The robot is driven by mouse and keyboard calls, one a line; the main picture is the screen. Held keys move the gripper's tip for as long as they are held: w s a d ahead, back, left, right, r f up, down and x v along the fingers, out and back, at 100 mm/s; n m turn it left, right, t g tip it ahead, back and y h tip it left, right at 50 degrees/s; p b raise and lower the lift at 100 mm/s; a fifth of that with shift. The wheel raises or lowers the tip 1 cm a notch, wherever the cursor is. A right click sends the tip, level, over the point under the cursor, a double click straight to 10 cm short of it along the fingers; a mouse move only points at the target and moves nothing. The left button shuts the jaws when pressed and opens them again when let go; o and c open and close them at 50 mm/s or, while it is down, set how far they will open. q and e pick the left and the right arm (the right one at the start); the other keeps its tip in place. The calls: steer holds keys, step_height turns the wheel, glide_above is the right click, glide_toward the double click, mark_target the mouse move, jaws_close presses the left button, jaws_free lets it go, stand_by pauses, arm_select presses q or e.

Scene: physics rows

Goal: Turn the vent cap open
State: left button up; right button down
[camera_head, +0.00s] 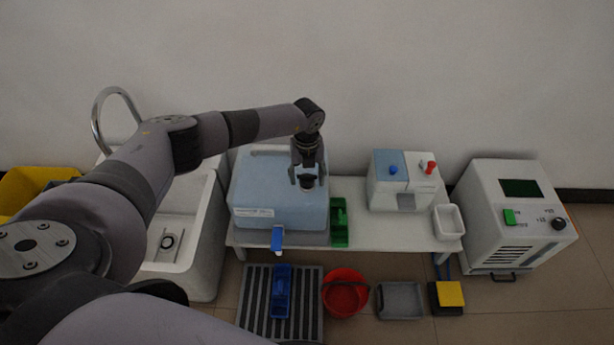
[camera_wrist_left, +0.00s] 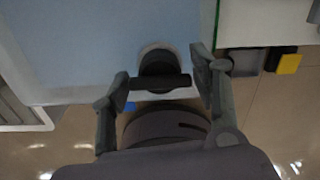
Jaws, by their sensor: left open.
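The vent cap (camera_head: 307,183) is a small dark knob on the top of a light blue box-shaped machine (camera_head: 265,188), near its right side. In the left wrist view the cap (camera_wrist_left: 158,63) is round and black, with a straight dark bar across it and a pale ring around its base. My left gripper (camera_head: 307,177) is open above the cap. In the left wrist view its two fingers (camera_wrist_left: 160,82) stand on either side of the bar, with a gap visible on each side. My right gripper is not in view.
A blue lever (camera_head: 277,238) hangs at the machine's front and a green tray (camera_head: 339,222) stands to its right. Right along the bench (camera_head: 385,228) are a grey-white box (camera_head: 405,200) with blue and red knobs and a white bin (camera_head: 448,222). A sink (camera_head: 190,235) is left.

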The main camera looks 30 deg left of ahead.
arm_select(q)
steer(key=shift+c, duration=0.3)
steer(key=c, duration=0.8)
steer(key=shift+m, duration=0.4)
steer(key=m, duration=0.4)
steer(key=shift+m, duration=0.3)
steer(key=m, duration=0.5)
steer(key=m+b, duration=0.1)
steer(key=m, duration=0.4)
steer(key=shift+m+b, duration=0.45)
steer(key=shift+m, duration=0.95)
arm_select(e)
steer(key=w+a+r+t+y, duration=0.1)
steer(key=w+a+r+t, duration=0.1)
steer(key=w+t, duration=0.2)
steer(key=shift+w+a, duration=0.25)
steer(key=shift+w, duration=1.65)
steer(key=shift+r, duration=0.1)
